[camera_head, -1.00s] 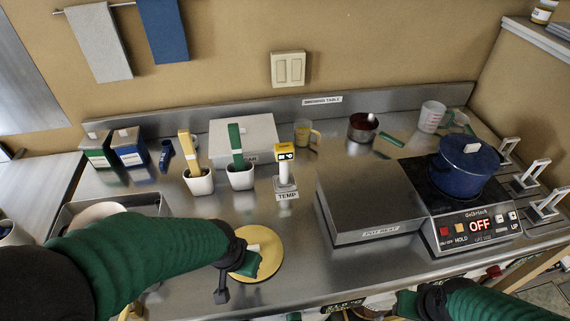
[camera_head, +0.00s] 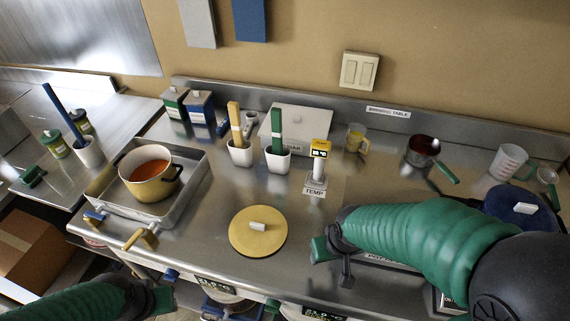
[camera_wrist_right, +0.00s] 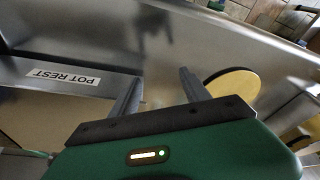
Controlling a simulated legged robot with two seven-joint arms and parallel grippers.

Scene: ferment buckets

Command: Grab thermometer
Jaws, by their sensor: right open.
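The thermometer (camera_head: 320,150) has a yellow head with a dark display and a white body. It stands upright in a holder labelled TEMP (camera_head: 315,190) on the steel brewing table in the head view. My right gripper (camera_head: 318,250) is over the table front, nearer to me than the thermometer and apart from it. In the right wrist view its two fingers (camera_wrist_right: 160,85) are apart with nothing between them. I cannot make out the thermometer in that view. My left gripper (camera_head: 160,295) is low at the bottom left, away from the thermometer; its jaws are unclear.
A yellow round lid (camera_head: 258,232) lies left of my right gripper. White cups (camera_head: 240,155) with yellow and green handled tools stand left of the thermometer. The pot rest (camera_wrist_right: 30,75) is partly under my right arm. A yellow pot (camera_head: 148,178) sits in a tray at left.

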